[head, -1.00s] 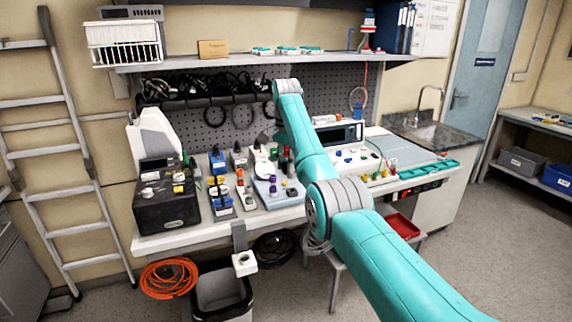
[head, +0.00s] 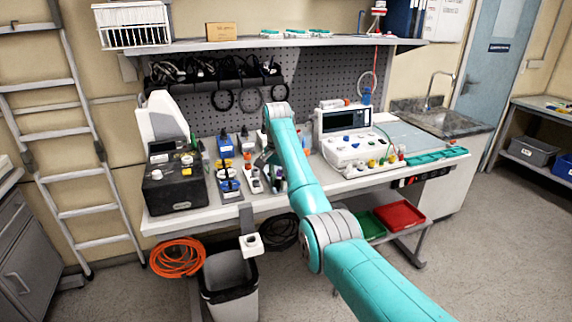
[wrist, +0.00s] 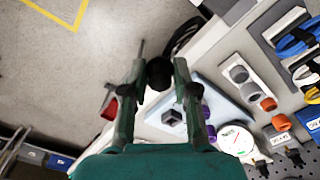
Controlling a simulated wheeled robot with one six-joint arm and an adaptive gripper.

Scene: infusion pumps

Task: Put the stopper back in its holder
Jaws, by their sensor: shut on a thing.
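In the wrist view my gripper (wrist: 159,80) is shut on a dark, round-ended stopper (wrist: 160,71), which shows between the fingertips. Behind the right finger is a pale blue board (wrist: 215,98) with a dark purple block (wrist: 172,117) and purple knobs (wrist: 207,112) on or beside it. In the head view my arm reaches over the bench and hides the gripper and stopper. A white bracket with a dark hole (head: 250,243) sticks out from the bench front; I cannot tell whether it is the stopper's holder.
A white dial gauge (wrist: 236,139) and grey parts with orange ends (wrist: 252,92) lie near the board. On the bench (head: 200,221) stand a black box (head: 174,193) and a monitor device (head: 342,122). A bin (head: 228,272) stands below. Open floor lies at right.

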